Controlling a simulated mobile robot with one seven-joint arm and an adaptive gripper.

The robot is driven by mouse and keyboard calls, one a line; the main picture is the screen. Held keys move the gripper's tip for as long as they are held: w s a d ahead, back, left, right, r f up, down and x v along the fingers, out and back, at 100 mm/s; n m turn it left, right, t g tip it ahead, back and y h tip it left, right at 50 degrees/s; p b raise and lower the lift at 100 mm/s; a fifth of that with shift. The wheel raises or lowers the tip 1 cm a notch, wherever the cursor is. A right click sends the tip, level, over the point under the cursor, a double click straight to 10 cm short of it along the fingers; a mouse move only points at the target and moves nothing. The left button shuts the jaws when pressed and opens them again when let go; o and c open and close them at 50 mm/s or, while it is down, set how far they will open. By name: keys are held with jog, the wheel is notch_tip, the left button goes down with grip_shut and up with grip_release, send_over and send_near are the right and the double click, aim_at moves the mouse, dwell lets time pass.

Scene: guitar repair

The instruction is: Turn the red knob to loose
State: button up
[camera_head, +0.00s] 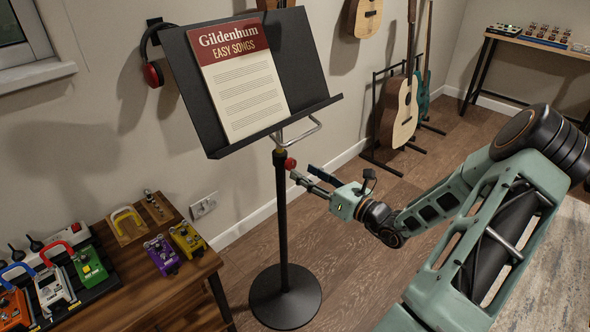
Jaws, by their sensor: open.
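The red knob (290,163) is a small round knob on the upper pole of the black music stand (282,215). My gripper (301,173) reaches in from the right, with its fingertips close to the knob's right side. The gripper is open. At this size I cannot tell whether a fingertip touches the knob or whether the fingers are around it. The stand's black desk (180,60) is tilted and holds a songbook (240,80) titled "Gildenhum Easy Songs".
A wooden table (120,270) with several guitar pedals (162,255) stands at lower left. Guitars (398,112) on a rack are at the back. Red headphones (153,73) hang on the wall. The stand's round base (286,297) rests on open wooden floor.

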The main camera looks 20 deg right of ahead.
aim_at(293, 166)
jog(key=x, duration=0.5)
jog(key=shift+b, duration=0.35)
jog(key=c, duration=1.2)
jog(key=shift+o, duration=0.2)
